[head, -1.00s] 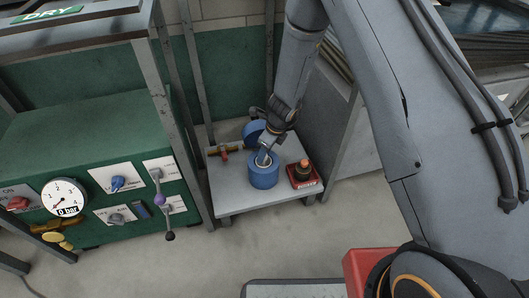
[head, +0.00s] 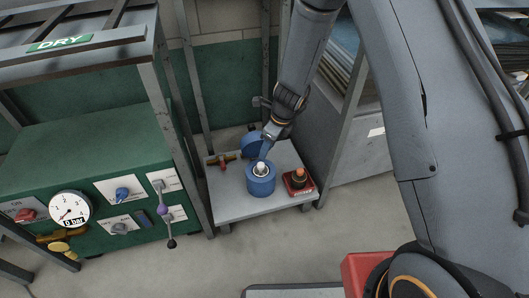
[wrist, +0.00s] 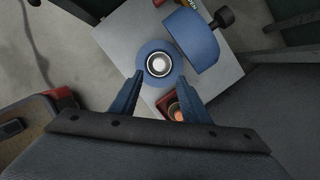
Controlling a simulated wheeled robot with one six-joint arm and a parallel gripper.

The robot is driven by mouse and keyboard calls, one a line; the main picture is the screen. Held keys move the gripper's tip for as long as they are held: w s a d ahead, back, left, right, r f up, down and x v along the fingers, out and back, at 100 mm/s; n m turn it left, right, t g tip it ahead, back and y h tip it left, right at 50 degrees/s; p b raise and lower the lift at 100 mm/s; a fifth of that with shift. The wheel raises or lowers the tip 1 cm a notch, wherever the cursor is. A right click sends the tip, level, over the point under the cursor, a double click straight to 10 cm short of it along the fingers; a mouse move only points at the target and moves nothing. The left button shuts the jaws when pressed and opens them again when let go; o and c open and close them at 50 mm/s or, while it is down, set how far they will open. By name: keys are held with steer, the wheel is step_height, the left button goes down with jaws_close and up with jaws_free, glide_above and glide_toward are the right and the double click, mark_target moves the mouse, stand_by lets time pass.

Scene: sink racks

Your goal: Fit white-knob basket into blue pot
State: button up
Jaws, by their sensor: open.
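The blue pot (head: 260,184) stands upright on a small grey table. The basket's white knob (head: 261,168) shows at the middle of the pot's opening, and the basket body is hidden inside the pot. In the wrist view the pot (wrist: 144,58) lies just beyond my fingertips, with the round white knob (wrist: 159,65) at its centre. My gripper (head: 266,152) is above and behind the pot. In the wrist view my gripper (wrist: 159,77) has its two blue fingers apart, with nothing held between them.
Behind the pot lies a blue lid-like part (head: 252,146) with a dark knob. A red base with an orange-topped dark piece (head: 299,180) stands at right on the grey table (head: 236,208). A brass-and-red valve (head: 222,161) is at left. A green control panel (head: 85,150) stands further left.

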steer(key=s+a+r+n+g, duration=0.1)
steer(key=s+r+n, duration=0.5)
steer(key=r, duration=0.4)
steer(key=s+a+r+n, duration=0.2)
steer(key=s+r+n, duration=0.45)
steer(key=r, duration=0.35)
steer(key=s+d+r+n+h, duration=0.1)
steer(key=s+d+r+n, duration=0.2)
steer(key=s+r+n, duration=0.2)
steer(key=s+d+r+n+h, duration=0.1)
steer(key=s+d+r+n, duration=0.3)
steer(key=s+n, duration=0.6)
steer(key=s+r, duration=0.1)
steer(key=s, duration=0.2)
steer(key=shift+s+d+n+g, duration=0.2)
steer(key=shift+s+n+g, duration=0.1)
steer(key=shift+n, duration=0.05)
